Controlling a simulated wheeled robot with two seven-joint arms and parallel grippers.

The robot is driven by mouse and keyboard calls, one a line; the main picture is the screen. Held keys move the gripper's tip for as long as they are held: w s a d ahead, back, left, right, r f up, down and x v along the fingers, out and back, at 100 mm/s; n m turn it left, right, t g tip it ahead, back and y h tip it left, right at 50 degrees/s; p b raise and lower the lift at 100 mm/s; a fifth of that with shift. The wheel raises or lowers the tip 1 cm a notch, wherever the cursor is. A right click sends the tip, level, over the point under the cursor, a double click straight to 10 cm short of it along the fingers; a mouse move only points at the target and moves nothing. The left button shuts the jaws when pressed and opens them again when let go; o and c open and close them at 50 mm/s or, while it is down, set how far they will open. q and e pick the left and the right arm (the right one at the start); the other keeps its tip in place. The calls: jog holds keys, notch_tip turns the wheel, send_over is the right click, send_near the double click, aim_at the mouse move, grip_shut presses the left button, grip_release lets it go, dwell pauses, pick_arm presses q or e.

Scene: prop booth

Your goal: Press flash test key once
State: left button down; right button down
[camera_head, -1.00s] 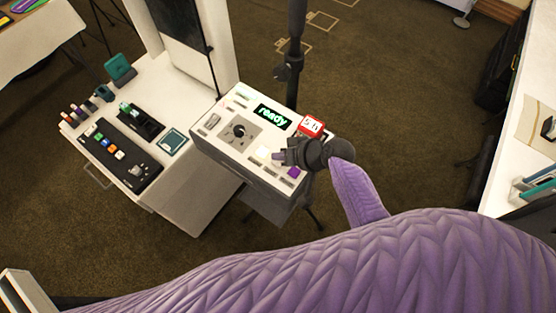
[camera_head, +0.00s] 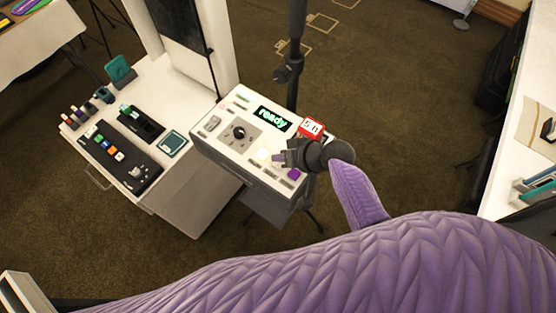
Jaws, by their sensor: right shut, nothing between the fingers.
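A light grey control box (camera_head: 215,145) stands in the middle of the view. Its small screen (camera_head: 272,117) reads "ready" in green. On its top are a round black knob (camera_head: 239,132), a pale, bright key (camera_head: 263,154), a purple key (camera_head: 294,174) and several small grey keys. My right gripper (camera_head: 279,158) is shut and empty. Its fingertips are over the right part of the panel, close beside the pale key; I cannot tell whether they touch it. The gripper hides part of the panel there. My left gripper is not in view.
A red counter (camera_head: 312,127) with a white face sits at the box's back right corner. A dark pole (camera_head: 291,85) rises behind the box. To the left, a white cabinet top (camera_head: 88,150) holds a black button strip (camera_head: 121,157). A white table (camera_head: 535,95) is at right.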

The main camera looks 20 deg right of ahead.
jog(key=shift+f, duration=0.1)
dwell(0.7)
jog(key=shift+f+b, duration=0.35)
jog(key=shift+f+b, duration=0.4)
jog(key=shift+f, duration=0.05)
dwell(0.5)
jog(key=shift+r, duration=0.1)
jog(key=shift+r+p, duration=0.8)
jog(key=shift+p, duration=0.1)
notch_tip(320, 180, up, 5)
jog(key=p, duration=0.5)
jog(key=shift+r, duration=0.1)
